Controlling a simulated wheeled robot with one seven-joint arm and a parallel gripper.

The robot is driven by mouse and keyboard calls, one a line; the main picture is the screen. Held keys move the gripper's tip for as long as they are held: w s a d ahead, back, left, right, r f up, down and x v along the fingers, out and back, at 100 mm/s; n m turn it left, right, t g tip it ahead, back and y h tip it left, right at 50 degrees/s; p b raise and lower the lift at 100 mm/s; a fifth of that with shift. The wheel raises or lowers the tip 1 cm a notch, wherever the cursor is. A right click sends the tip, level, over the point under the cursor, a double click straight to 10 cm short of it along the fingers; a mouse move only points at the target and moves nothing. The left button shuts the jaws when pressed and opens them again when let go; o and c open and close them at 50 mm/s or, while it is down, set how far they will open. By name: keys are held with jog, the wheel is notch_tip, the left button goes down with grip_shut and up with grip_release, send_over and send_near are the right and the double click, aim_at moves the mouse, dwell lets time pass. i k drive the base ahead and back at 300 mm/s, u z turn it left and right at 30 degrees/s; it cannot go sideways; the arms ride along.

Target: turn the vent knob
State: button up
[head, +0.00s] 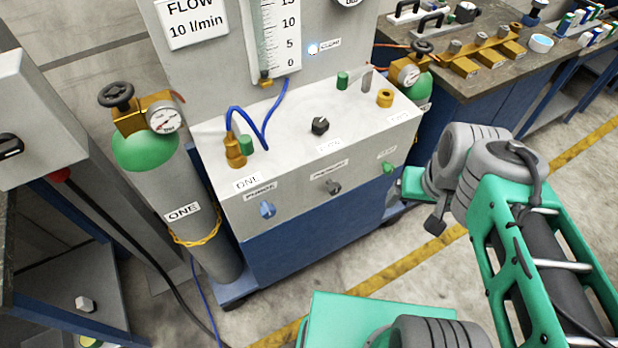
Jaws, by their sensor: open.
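A grey-white cabinet (300,215) has three knobs on its sloped front. The green knob (388,168) at the right sits under a small label that seems to read VENT. A grey knob (333,187) is in the middle, and a blue knob (267,209) under a label like PURGE is at the left. My gripper (415,206) is open and empty, just right of and below the green knob, apart from it as far as I can see. Its green hand and a dark finger show; the other finger is partly hidden.
A green-topped cylinder (180,205) marked ONE stands left of the cabinet, and another cylinder (420,87) is behind its right end. The cabinet top holds a black knob (320,126) and blue tubing (264,130). A workbench (465,95) stands at the back right.

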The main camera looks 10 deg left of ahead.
aim_at(388, 169)
jog(key=u, duration=0.8)
jog(key=k, duration=0.75)
jog(key=u, duration=0.45)
jog(key=i, duration=0.35)
jog(key=z, duration=0.05)
